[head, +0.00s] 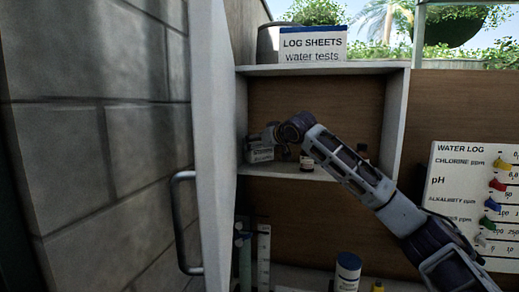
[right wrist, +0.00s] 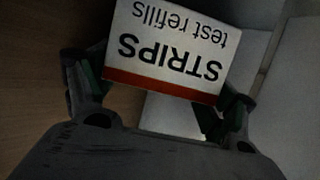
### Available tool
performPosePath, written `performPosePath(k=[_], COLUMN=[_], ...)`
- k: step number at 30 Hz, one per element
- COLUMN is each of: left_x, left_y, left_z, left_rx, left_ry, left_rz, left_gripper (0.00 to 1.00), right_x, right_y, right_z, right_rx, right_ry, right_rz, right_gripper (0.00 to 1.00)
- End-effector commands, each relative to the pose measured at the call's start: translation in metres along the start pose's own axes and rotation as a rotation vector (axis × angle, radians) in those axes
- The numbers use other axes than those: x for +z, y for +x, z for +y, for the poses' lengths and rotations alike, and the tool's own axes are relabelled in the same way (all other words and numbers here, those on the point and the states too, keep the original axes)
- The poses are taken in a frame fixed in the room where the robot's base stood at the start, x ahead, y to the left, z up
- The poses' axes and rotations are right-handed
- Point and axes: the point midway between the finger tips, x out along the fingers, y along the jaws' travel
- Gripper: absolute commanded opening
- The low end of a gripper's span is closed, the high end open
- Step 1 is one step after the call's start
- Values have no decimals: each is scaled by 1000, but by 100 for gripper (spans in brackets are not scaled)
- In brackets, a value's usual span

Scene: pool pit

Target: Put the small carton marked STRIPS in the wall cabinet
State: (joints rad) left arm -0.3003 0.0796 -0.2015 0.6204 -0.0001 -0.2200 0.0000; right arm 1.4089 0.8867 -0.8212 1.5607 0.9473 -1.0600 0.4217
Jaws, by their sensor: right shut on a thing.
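The small white carton marked STRIPS test refills (right wrist: 168,45), with a red band, fills the upper middle of the right wrist view. My right gripper (right wrist: 160,88) is shut on it, one finger at each side. In the head view my right arm reaches in from the right, and the gripper (head: 268,138) is inside the open wall cabinet (head: 396,115). The carton (head: 260,153) shows there low at the left, close to the cabinet's left wall and just above or on the shelf (head: 325,176); contact is not clear. My left gripper is not in view.
The white cabinet door (head: 212,130) stands open at the left with a grey handle (head: 183,222). Small bottles (head: 307,163) stand on the same shelf, right of the carton. A LOG SHEETS box (head: 313,44) sits on top. A blue-capped bottle (head: 347,274) stands below.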

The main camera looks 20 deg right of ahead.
Motion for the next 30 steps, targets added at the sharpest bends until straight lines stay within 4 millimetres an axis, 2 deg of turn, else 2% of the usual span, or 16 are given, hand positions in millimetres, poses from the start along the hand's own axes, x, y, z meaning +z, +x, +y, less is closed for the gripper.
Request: performPosePath(k=[6, 20, 21, 24, 30], left_x=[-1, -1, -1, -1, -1], left_y=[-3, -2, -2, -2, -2], left_z=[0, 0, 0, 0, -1], left_rx=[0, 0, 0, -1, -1], left_ry=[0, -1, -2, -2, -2], left_rz=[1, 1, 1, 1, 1], left_gripper=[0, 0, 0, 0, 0], right_x=[15, 20, 20, 19, 19], right_y=[5, 7, 7, 7, 7], right_z=[0, 0, 0, 0, 0], right_rx=[0, -1, 0, 0, 0], right_ry=[-1, 0, 0, 0, 0], right_rz=[1, 0, 0, 0, 0], right_gripper=[55, 55, 89, 100, 100])
